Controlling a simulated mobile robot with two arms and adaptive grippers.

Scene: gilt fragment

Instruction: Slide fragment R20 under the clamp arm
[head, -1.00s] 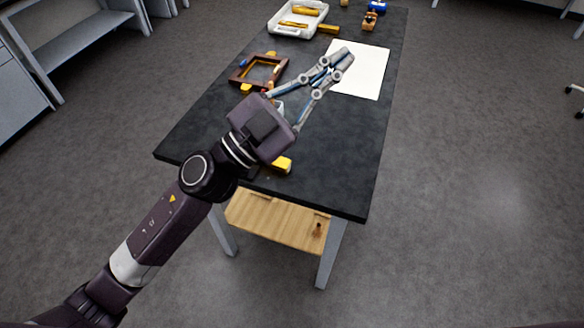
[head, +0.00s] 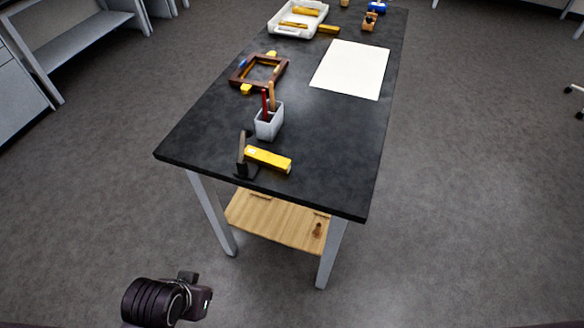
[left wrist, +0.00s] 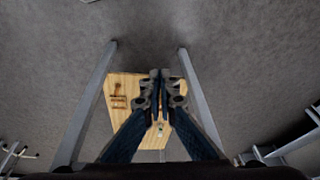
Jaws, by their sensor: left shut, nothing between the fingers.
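A yellow gilt bar (head: 268,159) lies near the front edge of the dark table, a small pale mark at its left end. I cannot read whether it is R20. A small dark clamp-like stand (head: 242,156) with a brownish upright part is at the bar's left end. I cannot tell whether the bar's end is under its arm. My left gripper (left wrist: 160,76) is shut and empty in the left wrist view, above the floor and the low wooden shelf (left wrist: 133,92). Only part of my left arm shows low in the head view, well apart from the bar. My right gripper is not in view.
A grey cup (head: 269,122) with tools stands behind the bar. A brown frame (head: 236,80) with yellow pieces, a white sheet (head: 352,70) and a white tray (head: 287,30) with yellow pieces lie farther back. The table's right front is clear.

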